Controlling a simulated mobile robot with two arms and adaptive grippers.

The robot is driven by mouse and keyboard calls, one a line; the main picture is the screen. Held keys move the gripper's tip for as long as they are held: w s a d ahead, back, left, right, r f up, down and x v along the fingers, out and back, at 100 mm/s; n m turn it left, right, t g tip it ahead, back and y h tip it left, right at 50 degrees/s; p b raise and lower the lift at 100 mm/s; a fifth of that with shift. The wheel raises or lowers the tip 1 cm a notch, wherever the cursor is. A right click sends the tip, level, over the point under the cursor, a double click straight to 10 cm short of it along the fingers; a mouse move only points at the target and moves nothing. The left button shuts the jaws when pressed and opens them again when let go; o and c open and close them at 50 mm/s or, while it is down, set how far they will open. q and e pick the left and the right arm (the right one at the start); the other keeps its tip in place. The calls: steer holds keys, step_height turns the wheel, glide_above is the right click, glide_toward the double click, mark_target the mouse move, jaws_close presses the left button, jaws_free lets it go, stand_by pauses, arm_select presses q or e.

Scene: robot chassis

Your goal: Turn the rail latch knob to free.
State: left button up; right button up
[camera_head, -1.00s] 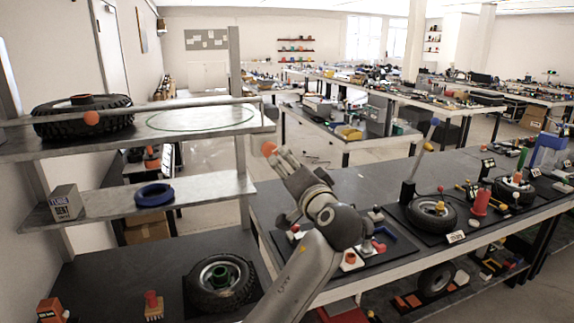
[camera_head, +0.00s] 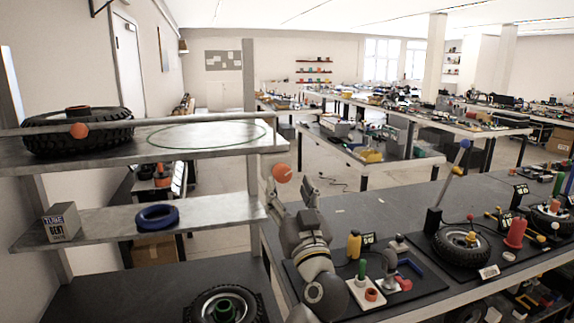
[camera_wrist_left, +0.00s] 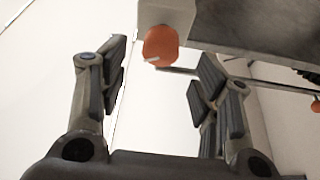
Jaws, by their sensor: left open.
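The orange rail latch knob (camera_head: 282,173) sits at the right end of the upper shelf, by the end post. In the left wrist view the knob (camera_wrist_left: 160,45) has a short pale mark on its face and shows between my spread fingers, past the palm. My left gripper (camera_head: 291,192) is open and empty, its fingers pointing up just below the knob. I cannot tell if a finger touches it. A grey rail (camera_head: 185,128) runs along the upper shelf's front. My right gripper is not in view.
A black tire (camera_head: 75,140) lies on the upper shelf (camera_head: 215,150), beside a green ring outline. Another orange ball (camera_head: 79,130) is on the rail. The lower shelf (camera_head: 110,228) holds a box and a blue ring. A workbench (camera_head: 370,215) with parts stands at right.

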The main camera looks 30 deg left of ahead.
mark_target(284, 176)
arm_select(q)
steer(key=p+x, duration=0.2)
steer(key=x, duration=0.2)
steer(key=shift+w+a+r, duration=0.15)
steer(key=shift+w+a, duration=0.05)
steer(key=shift+a, duration=0.1)
steer(key=shift+w+a+r, duration=0.1)
steer(key=shift+w+a, duration=0.05)
steer(key=shift+a, duration=0.05)
steer(key=shift+w+a+p, duration=0.15)
steer(key=shift+w+p, duration=0.05)
steer(key=shift+p, duration=0.1)
steer(key=c, duration=0.8)
steer(key=shift+c, duration=1)
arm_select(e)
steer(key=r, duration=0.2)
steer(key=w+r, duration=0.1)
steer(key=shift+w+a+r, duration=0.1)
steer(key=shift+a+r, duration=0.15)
